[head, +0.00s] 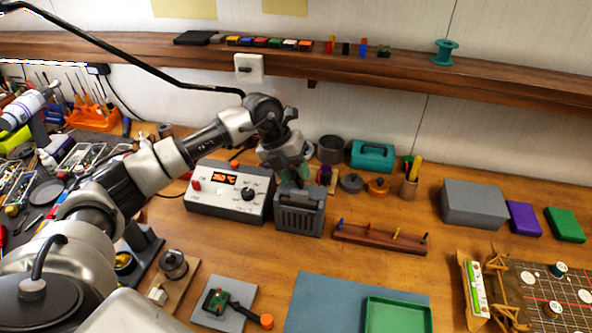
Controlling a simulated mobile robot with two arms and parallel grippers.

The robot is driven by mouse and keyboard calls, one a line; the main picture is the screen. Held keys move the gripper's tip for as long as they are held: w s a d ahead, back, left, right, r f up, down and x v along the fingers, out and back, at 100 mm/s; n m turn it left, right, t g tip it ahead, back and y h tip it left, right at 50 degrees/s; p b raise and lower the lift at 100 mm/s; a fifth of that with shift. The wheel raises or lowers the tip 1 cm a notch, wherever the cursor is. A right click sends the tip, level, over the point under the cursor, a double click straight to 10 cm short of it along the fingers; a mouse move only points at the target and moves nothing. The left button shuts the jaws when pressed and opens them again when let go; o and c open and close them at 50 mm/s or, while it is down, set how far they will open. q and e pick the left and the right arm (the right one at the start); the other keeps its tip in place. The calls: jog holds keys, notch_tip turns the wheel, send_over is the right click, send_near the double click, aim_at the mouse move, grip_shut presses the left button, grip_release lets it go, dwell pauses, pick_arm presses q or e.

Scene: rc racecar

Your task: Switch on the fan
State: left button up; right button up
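A small grey box with a slatted front (299,219), which looks like the fan, stands on the wooden workbench near the middle of the view. My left gripper (291,180) reaches down from the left arm right above the top of this box. The gripper hides part of the box's top, and I cannot tell if it touches it. Its fingertips are too small and covered to show whether they are open or shut. No switch on the box can be made out. My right gripper is not in view.
A white station with a lit red display (226,202) stands close to the left of the box. A wooden rack (380,237) lies to its right. Behind are a teal case (372,155) and small pots. A blue mat (325,300) lies in front. A shelf (330,65) runs above.

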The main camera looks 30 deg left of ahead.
pick_arm(q)
jog(key=shift+d+f, duration=0.15)
jog(key=shift+f, duration=0.25)
jog(key=shift+c, duration=0.3)
grip_shut()
